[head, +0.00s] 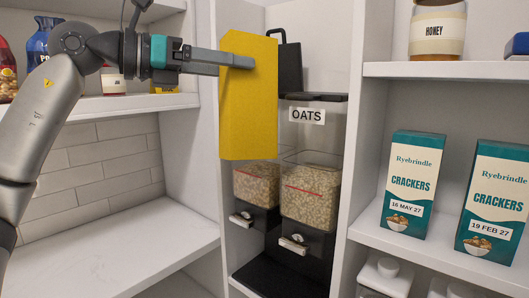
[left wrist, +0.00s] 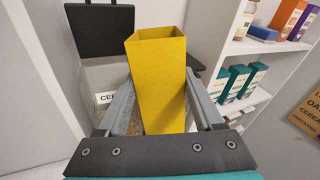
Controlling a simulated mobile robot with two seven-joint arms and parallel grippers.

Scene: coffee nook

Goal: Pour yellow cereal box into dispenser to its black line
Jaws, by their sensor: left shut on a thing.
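My left gripper (head: 236,60) is shut on the yellow cereal box (head: 250,110), holding it upright near its top. In the left wrist view the box (left wrist: 160,90) stands between the two fingers and its top looks open. The box hangs in front of the left dispenser (head: 257,186) and hides its upper part. The dispenser's lower part shows pale cereal and a red line; I see no black line. A black lid (head: 290,66) stands raised behind the box. A label partly reading "CERE" (left wrist: 106,97) shows in the left wrist view. My right gripper is not in view.
The OATS dispenser (head: 318,150) stands close on the right, its lid down, with pale grain and a red line. A white upright panel and shelves with cracker boxes (head: 412,185) and a honey jar (head: 437,30) are further right. The left counter (head: 120,245) is clear.

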